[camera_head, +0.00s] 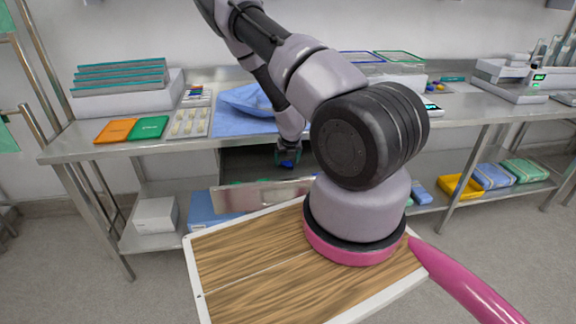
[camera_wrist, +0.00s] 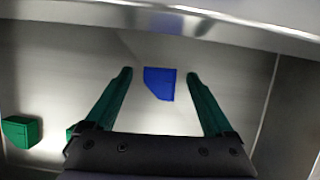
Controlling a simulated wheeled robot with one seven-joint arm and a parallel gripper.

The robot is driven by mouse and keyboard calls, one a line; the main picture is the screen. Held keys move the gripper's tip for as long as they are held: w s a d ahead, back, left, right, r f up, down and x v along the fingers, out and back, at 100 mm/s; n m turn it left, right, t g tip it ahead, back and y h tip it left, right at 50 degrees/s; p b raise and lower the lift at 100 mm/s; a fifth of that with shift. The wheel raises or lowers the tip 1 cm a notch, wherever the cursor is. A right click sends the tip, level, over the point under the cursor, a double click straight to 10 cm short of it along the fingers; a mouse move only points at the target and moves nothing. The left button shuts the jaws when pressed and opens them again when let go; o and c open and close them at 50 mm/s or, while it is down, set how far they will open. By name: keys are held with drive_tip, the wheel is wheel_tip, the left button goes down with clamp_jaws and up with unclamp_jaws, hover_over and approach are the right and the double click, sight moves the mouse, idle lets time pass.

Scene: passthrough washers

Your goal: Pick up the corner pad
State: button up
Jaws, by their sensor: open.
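A small blue pad (camera_wrist: 159,84) with one slanted corner, which looks like the corner pad, lies on a grey metal surface in the wrist view. My gripper (camera_wrist: 158,75) is open, with one green finger on each side of the blue pad. Gaps show between the pad and both fingers, and nothing is held. How high the fingers are above the surface is hard to tell. In the head view my gripper (camera_head: 287,156) is low below the table's front edge, with a blue patch at its tips. My arm hides part of this area.
A green block (camera_wrist: 21,132) lies at the left in the wrist view; another green bit is partly behind my left finger. A metal edge (camera_wrist: 180,22) crosses the top. The steel table (camera_head: 180,143) carries trays and pads. A white box (camera_head: 156,215) stands on its lower shelf.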

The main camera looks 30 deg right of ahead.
drive_tip(key=shift+f, duration=0.2)
clamp_jaws()
drive_tip(key=shift+r, duration=0.1)
